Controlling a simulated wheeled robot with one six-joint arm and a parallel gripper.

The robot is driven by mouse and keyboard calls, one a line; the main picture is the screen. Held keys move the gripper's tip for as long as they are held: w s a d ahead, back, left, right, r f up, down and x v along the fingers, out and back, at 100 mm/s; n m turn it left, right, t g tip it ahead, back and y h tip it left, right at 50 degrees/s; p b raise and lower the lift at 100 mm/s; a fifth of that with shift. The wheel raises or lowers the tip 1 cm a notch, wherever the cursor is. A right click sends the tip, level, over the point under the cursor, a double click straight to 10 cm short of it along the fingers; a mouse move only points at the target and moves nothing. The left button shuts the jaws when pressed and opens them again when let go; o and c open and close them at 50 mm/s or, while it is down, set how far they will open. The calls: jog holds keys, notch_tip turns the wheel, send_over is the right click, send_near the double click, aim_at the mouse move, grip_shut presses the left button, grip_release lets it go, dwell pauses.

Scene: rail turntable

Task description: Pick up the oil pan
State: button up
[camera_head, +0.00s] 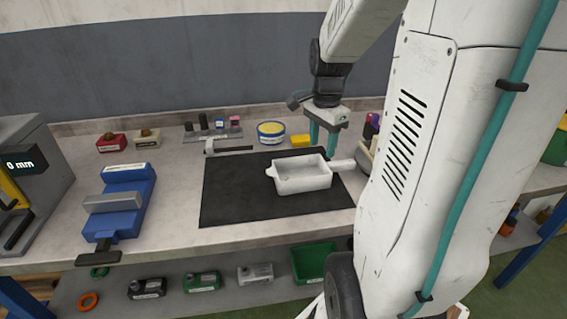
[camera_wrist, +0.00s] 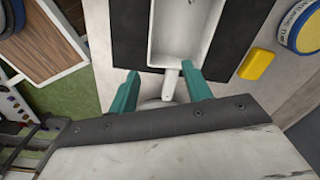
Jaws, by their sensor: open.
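The oil pan is a white rectangular tray (camera_head: 303,180) with a short handle at its right end and a small spout at its left. It lies on the black mat (camera_head: 235,190) on the workbench. My gripper (camera_head: 324,150) is open, its teal fingers pointing down near the pan's handle end. In the wrist view my gripper (camera_wrist: 160,88) has its fingers spread on either side of the line of the pan handle (camera_wrist: 172,80), with the pan body (camera_wrist: 175,35) beyond. I cannot tell the height gap between fingertips and handle. Nothing is held.
A yellow block (camera_head: 300,140) and a round tin (camera_head: 271,132) stand behind the mat. A blue vise (camera_head: 128,200) is at the left.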

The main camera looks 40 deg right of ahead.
aim_at(335, 162)
jog(key=d+f+m, duration=0.1)
jog(key=d, duration=0.1)
jog(key=d+f+m, duration=0.1)
jog(key=d, duration=0.1)
jog(key=d+f+m, duration=0.1)
jog(key=d, duration=0.1)
jog(key=shift+s+d+f+m, duration=0.1)
jog(key=shift+s+f+m, duration=0.15)
jog(key=shift+s+m, duration=0.15)
jog(key=f, duration=0.7)
jog(key=shift+w+d+f, duration=0.35)
jog(key=shift+w+f, duration=0.05)
jog(key=shift+c, duration=0.3)
grip_shut()
